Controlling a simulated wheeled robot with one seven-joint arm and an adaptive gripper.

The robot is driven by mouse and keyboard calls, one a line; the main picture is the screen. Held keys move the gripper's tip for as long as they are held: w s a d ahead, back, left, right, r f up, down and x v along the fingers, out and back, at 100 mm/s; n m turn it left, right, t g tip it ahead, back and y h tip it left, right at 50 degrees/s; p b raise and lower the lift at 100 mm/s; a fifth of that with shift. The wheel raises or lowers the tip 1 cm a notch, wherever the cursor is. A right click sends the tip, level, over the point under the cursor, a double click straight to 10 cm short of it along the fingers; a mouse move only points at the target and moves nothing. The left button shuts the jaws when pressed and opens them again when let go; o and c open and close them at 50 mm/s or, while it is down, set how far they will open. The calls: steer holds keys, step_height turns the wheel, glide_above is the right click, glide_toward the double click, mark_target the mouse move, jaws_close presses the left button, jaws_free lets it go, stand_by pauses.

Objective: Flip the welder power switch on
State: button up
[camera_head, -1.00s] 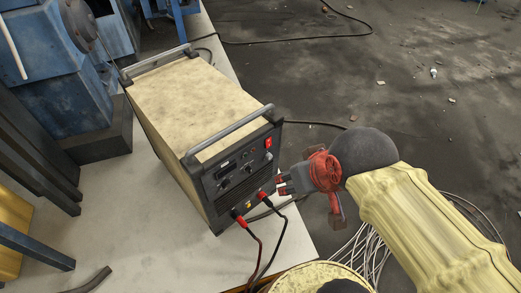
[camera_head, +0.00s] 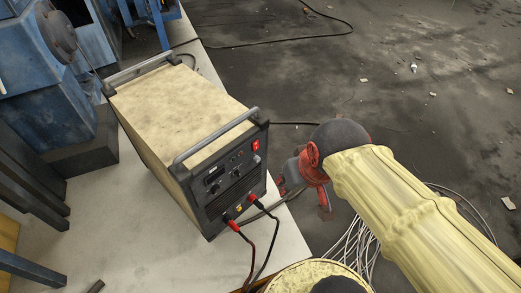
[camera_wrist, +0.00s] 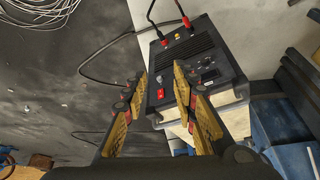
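The welder (camera_head: 183,108) is a beige box with a dark front panel and two top handles. It stands on a pale table. Its red power switch (camera_head: 256,145) sits at the panel's upper right corner; I cannot tell its position. In the wrist view the switch (camera_wrist: 160,95) shows in the gap between my fingers. My gripper (camera_head: 282,186) is just in front of the panel, lower than the switch in the head view and partly hidden by my wrist. In the wrist view my gripper (camera_wrist: 160,75) is open, its two yellow-and-black fingers spread and empty.
Two cables with red plugs (camera_head: 233,224) come out of the panel's lower part. The pale table (camera_head: 110,215) ends just right of the welder. Blue machinery (camera_head: 50,100) stands at the left. Loose wires (camera_head: 355,245) lie on the dark floor near my arm.

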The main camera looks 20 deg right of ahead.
steer(key=w+f+m, duration=0.1)
steer(key=f, duration=0.1)
steer(key=w+f+m+g+y+p, duration=0.1)
steer(key=f, duration=0.1)
steer(key=w+f+m+g+y, duration=0.1)
steer(key=f+m, duration=0.1)
steer(key=f, duration=0.1)
steer(key=shift+d, duration=0.35)
steer(key=c, duration=0.4)
steer(key=w+f+m+y, duration=0.1)
steer(key=w+f+m, duration=0.1)
steer(key=m, duration=0.1)
steer(key=w+f+m+y+p, duration=0.1)
steer(key=w+f+m, duration=0.2)
steer(key=w+f+m+y, duration=0.1)
steer(key=w+f+m, duration=0.1)
steer(key=w+m, duration=0.1)
steer(key=shift+w+d+f+m+t+p, duration=0.2)
steer(key=shift+d+f+m+t+p, duration=0.15)
steer(key=shift+m, duration=0.25)
jaws_close()
steer(key=w+d+f+m+t, duration=0.2)
steer(key=w+d+m, duration=0.2)
steer(key=m, duration=0.4)
steer(key=w+d+f+m+t+h, duration=0.1)
steer(key=w+d+f+m+t, duration=0.1)
steer(key=w+m, duration=0.5)
steer(key=shift+w+d+f+m+h, duration=0.2)
steer(key=shift+d+f+m+h, duration=0.1)
steer(key=shift+d+m, duration=0.5)
